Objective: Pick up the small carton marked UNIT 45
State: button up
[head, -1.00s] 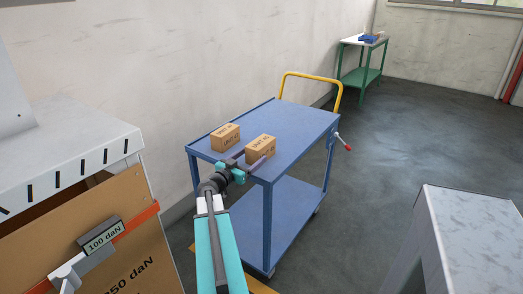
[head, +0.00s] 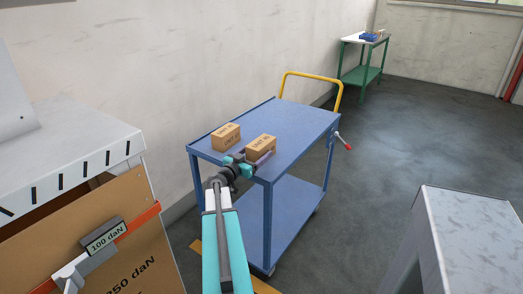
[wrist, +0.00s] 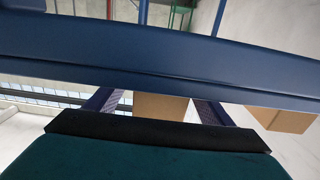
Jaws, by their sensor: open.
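Two small brown cartons sit on the top shelf of the blue cart (head: 300,122). One is the left carton (head: 226,137); the other is the right carton (head: 261,148), nearer the front edge. Both bear UNIT print, but the numbers are too small to read surely. My gripper (head: 258,158) is open at the cart's front edge, close to the right carton. In the wrist view, a carton (wrist: 160,107) shows between my two dark fingers, and another carton (wrist: 283,119) lies outside them. A blue band (wrist: 160,55) hides the fingertips, so contact cannot be told.
The cart has a yellow handle (head: 312,76) at its far end and a red-tipped lever (head: 347,147) at right. A grey-topped block (head: 480,225) stands at right front, a large brown panel (head: 110,240) at left. A green table (head: 362,75) is far back.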

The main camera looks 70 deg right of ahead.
jog(key=shift+p+x, duration=0.5)
jog(key=shift+x, duration=1.35)
jog(key=shift+w, duration=0.1)
jog(key=c, duration=1.5)
